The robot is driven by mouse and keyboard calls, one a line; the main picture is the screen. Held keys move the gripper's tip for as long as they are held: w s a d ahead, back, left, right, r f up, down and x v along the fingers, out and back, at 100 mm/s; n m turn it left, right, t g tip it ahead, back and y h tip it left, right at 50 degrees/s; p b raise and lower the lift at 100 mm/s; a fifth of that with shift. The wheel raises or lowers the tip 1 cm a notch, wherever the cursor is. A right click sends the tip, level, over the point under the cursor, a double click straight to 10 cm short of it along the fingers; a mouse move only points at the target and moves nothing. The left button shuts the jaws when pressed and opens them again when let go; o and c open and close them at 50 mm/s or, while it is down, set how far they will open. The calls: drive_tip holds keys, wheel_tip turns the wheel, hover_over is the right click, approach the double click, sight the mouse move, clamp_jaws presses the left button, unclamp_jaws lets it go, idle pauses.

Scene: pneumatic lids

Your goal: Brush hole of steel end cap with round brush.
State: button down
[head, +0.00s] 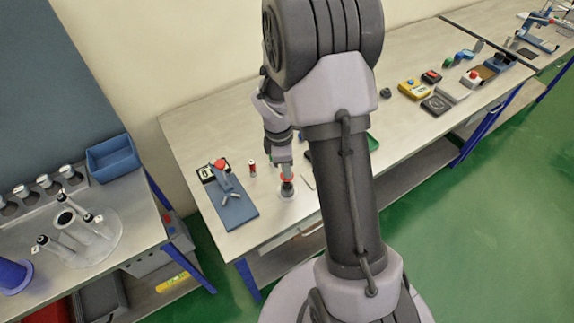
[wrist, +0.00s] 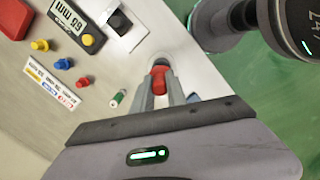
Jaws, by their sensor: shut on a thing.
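My gripper (wrist: 160,88) is shut on a red piece (wrist: 159,77), which looks like the handle of the round brush. In the head view my gripper (head: 286,172) points down over the near bench, with the red piece (head: 287,180) at its tips. A grey round metal part (wrist: 159,63), probably the steel end cap, shows just beyond the red piece. In the head view a grey part (head: 287,190) stands directly under the tips. The bristles and the hole are hidden, so I cannot tell whether the brush is inside the hole.
A blue fixture (head: 236,207) with a red knob stands left of my gripper. A small upright cylinder (head: 252,168) is close by. My arm hides part of the bench.

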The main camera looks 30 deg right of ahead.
drive_tip(key=shift+f+b, duration=0.7)
drive_tip(key=shift+f, duration=0.35)
drive_tip(key=shift+r+p, duration=1.2)
drive_tip(key=shift+p, duration=0.15)
drive_tip(key=shift+f+b, duration=0.8)
drive_tip(key=shift+f, duration=0.35)
wheel_tip(320, 180, up, 2)
drive_tip(key=shift+r+p, duration=0.15)
drive_tip(key=shift+p, duration=0.9)
drive_tip(key=shift+f+b, duration=0.8)
drive_tip(key=shift+f, duration=0.35)
wheel_tip(320, 180, up, 2)
drive_tip(key=shift+r+p, duration=0.15)
drive_tip(key=shift+p, duration=0.9)
drive_tip(key=shift+f+b, duration=0.85)
drive_tip(key=shift+f, duration=0.35)
wheel_tip(320, 180, up, 7)
drive_tip(key=p, duration=0.6)
drive_tip(key=shift+r, duration=0.2)
drive_tip(key=shift+f, duration=0.1)
